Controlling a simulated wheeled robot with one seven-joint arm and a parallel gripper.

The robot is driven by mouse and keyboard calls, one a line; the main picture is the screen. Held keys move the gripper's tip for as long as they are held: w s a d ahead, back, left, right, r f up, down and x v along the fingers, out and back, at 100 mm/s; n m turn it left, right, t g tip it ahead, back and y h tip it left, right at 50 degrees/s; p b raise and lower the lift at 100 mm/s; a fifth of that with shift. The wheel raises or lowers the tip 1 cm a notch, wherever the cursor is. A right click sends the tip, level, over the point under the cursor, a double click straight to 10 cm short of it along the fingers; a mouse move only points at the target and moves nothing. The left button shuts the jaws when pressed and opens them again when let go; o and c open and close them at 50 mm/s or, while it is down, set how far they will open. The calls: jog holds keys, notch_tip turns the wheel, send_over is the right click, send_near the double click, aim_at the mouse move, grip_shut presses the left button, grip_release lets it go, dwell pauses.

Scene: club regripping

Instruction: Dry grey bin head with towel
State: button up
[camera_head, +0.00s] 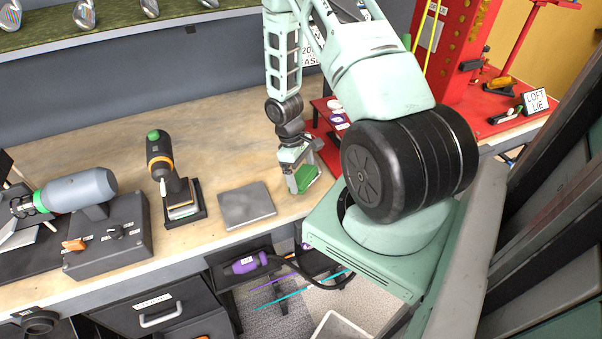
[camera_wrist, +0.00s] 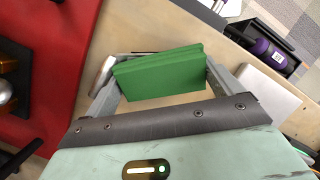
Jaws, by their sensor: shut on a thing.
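My gripper (camera_head: 300,170) is shut on a green, layered block that looks like a folded towel (camera_head: 307,178). It holds the towel low over the front right part of the workbench; I cannot tell whether the towel touches the wood. In the wrist view the towel (camera_wrist: 158,80) spans the space between the two fingers (camera_wrist: 160,78). A flat grey square (camera_head: 247,206) lies on the bench left of my gripper. Several club heads (camera_head: 85,14) rest on the green turf shelf at the upper left. I cannot make out which head is the grey bin one.
A dark and orange tool (camera_head: 160,160) stands in a holder left of the grey square. A grey machine (camera_head: 80,190) sits at the far left. A red stand (camera_head: 450,60) is at the right. Bare wood lies behind the square.

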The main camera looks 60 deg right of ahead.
jog(key=shift+p+v, duration=2.2)
jog(key=shift+v, duration=0.8)
jog(key=p+v, duration=0.2)
jog(key=v, duration=0.1)
jog(key=shift+f, duration=0.15)
jog(key=shift+d+b+x, duration=0.1)
jog(key=shift+b+x, duration=1.1)
jog(key=shift+x, duration=0.5)
jog(key=shift+d+b+x, duration=0.15)
jog(key=shift+b+x, duration=1.05)
jog(key=shift+x, duration=0.5)
jog(key=shift+s+f+b, duration=0.2)
jog(key=shift+f+b, duration=0.15)
jog(key=shift+f, duration=0.1)
jog(key=shift+a, duration=0.1)
